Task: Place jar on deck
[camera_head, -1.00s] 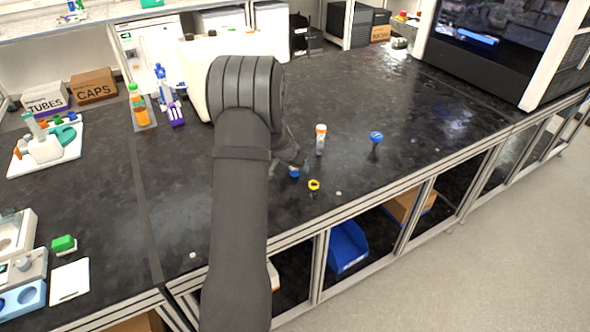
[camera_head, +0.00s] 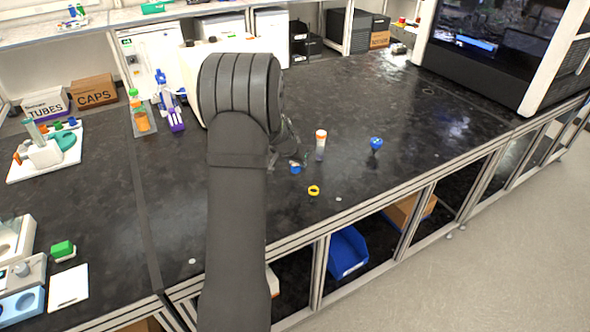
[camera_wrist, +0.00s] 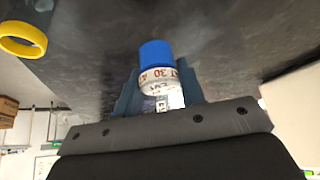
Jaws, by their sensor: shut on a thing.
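The jar has a blue cap (camera_wrist: 156,54) and a clear body with a white printed label (camera_wrist: 160,90). My gripper (camera_wrist: 158,92) is shut on the jar's body, with one finger on each side, and the cap is clear of the fingers. In the head view the blue cap (camera_head: 295,169) shows just below my gripper (camera_head: 297,161); my arm hides much of the hand. The dark deck (camera_head: 370,200) lies under the jar. Whether the jar touches the deck or hangs just above it, I cannot tell.
A yellow ring-shaped top (camera_head: 313,190) is close by, also in the wrist view (camera_wrist: 22,40). Free deck lies farther right, before the large dark machine (camera_head: 480,50).

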